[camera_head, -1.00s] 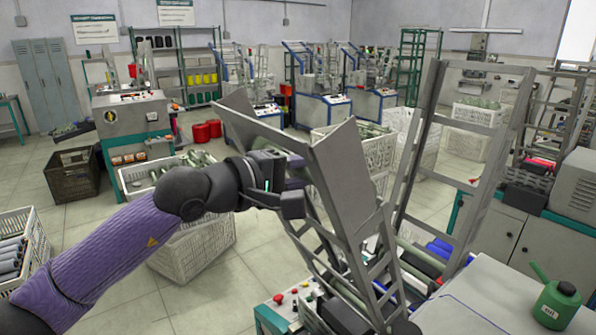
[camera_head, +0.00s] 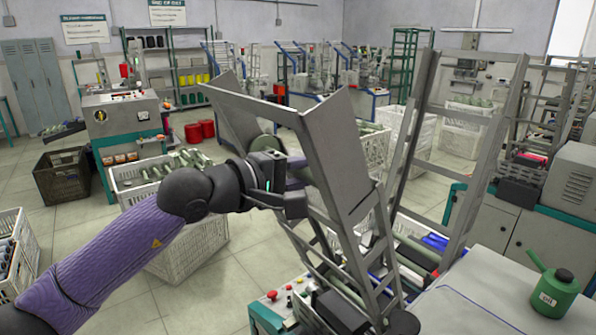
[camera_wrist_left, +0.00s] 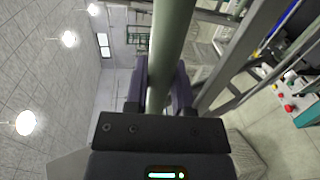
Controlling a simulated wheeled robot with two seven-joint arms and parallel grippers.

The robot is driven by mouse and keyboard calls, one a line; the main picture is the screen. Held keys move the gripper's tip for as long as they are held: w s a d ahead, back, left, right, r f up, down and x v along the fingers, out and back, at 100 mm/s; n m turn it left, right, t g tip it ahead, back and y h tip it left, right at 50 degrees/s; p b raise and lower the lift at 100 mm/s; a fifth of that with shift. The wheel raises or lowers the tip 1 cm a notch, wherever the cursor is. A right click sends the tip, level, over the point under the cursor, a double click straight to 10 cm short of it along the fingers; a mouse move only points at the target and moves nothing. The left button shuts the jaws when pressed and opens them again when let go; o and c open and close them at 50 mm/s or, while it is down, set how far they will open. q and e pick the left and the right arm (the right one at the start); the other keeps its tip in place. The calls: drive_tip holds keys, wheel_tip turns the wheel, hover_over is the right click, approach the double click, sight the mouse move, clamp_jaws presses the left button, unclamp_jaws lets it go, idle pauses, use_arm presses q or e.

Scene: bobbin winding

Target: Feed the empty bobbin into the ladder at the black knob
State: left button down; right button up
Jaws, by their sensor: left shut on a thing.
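My left gripper (camera_head: 292,186) is shut on a pale green bobbin tube, which runs between its purple fingers in the left wrist view (camera_wrist_left: 170,50). The gripper is at the left of these plates; contact cannot be told. A dark round knob (camera_head: 404,323) sits at the ladder's foot. My right gripper is not in view.
A second tall grey frame (camera_head: 412,140) stands right of the ladder. A green oil can (camera_head: 556,296) is on the light tabletop (camera_head: 470,310). Red buttons (camera_head: 272,295) sit below the ladder. A white crate of bobbins (camera_head: 185,245) stands behind my left arm.

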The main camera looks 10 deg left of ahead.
use_arm(q)
drive_tip(key=shift+w+d+f+b, duration=0.15)
drive_tip(key=shift+f+b, duration=0.2)
drive_tip(key=shift+f, duration=0.1)
drive_tip(key=shift+w+d+f+b, duration=0.1)
drive_tip(key=shift+w+f+b, duration=0.05)
drive_tip(key=shift+f+b, duration=0.2)
drive_tip(key=shift+c, duration=0.3)
unclamp_jaws()
idle(0.5)
drive_tip(key=s+a+r, duration=0.5)
drive_tip(key=s, duration=0.2)
drive_tip(key=shift+a+b, duration=0.3)
drive_tip(key=shift+b, duration=0.15)
